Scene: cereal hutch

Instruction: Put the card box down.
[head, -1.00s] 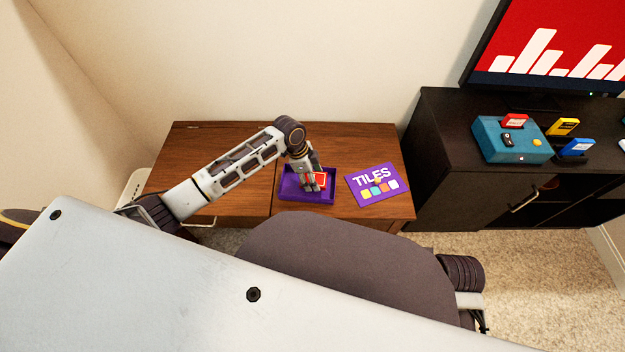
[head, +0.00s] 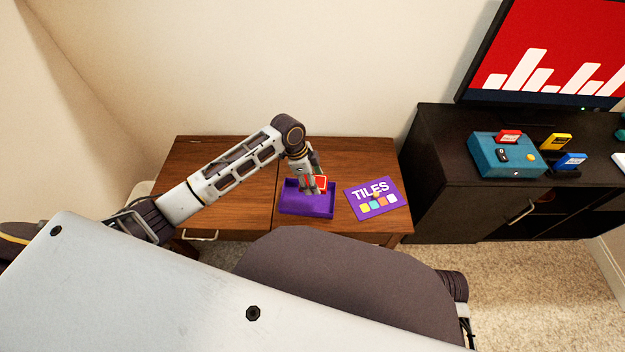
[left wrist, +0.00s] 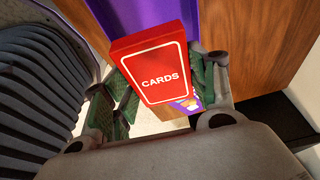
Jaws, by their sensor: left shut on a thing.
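The red card box (head: 320,182), marked CARDS, is held by my left gripper (head: 311,182) over the back part of an open purple box (head: 307,209) on the brown wooden cabinet. In the left wrist view the red card box (left wrist: 157,75) sits between the green finger pads of my left gripper (left wrist: 165,92). Part of the purple box (left wrist: 125,14) shows behind it. The fingers hide part of the card box in the head view. My right gripper is not in view.
A purple TILES lid (head: 373,198) lies just right of the purple box. The wooden cabinet top (head: 215,165) is clear to the left. A dark cabinet (head: 450,150) at right carries a teal console (head: 505,155), small cartridges and a screen (head: 555,50).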

